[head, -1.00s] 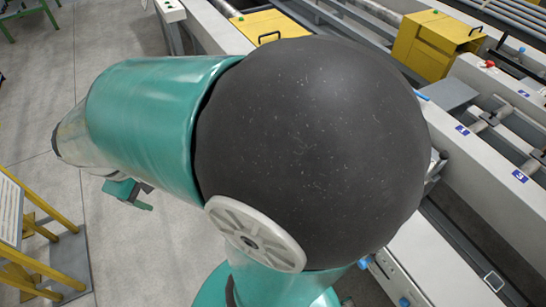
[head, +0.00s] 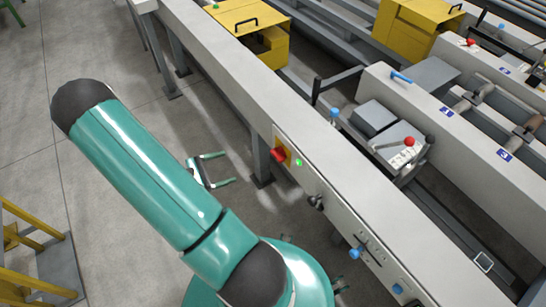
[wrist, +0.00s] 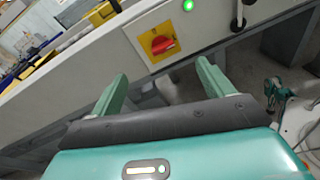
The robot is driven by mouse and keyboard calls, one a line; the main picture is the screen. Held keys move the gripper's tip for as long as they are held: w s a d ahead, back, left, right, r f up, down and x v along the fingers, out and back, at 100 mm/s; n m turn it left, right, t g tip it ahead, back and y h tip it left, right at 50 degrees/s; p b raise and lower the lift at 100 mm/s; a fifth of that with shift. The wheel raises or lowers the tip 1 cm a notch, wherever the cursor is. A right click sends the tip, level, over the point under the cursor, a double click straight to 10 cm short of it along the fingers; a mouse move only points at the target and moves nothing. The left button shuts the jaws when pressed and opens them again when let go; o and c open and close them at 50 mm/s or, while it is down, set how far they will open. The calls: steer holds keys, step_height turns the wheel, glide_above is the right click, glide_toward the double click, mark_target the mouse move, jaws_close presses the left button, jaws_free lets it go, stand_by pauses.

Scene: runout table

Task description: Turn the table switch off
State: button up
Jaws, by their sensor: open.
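The table switch (head: 278,155) is a red rotary handle on a yellow plate, on the side of the long pale table (head: 215,60). In the wrist view the red switch (wrist: 162,46) shows clearly, its handle lying nearly level. A green light (head: 299,162) glows to its right; it also shows at the top of the wrist view (wrist: 188,5). My gripper (head: 232,167) is open and empty, to the left of the switch and apart from it. In the wrist view my two fingers (wrist: 162,72) point toward the panel, with the switch above the gap between them.
A black lever (head: 316,202) and blue knobs (head: 356,252) sit further along the same table side. A table leg (head: 260,150) stands close beyond my fingers. A yellow stand (head: 35,250) is at lower left. Open floor (head: 90,60) lies at left.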

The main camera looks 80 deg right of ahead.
mark_target(279, 155)
steer(key=s+d+f+n+h, duration=0.3)
steer(key=s+f+n, duration=0.15)
steer(key=f, duration=0.25)
steer(key=x, duration=1.3)
steer(key=shift+s+d+m, duration=0.2)
steer(key=shift+s+m, duration=0.15)
steer(key=shift+m, duration=0.1)
steer(key=shift+f, duration=0.15)
steer(key=c, duration=1)
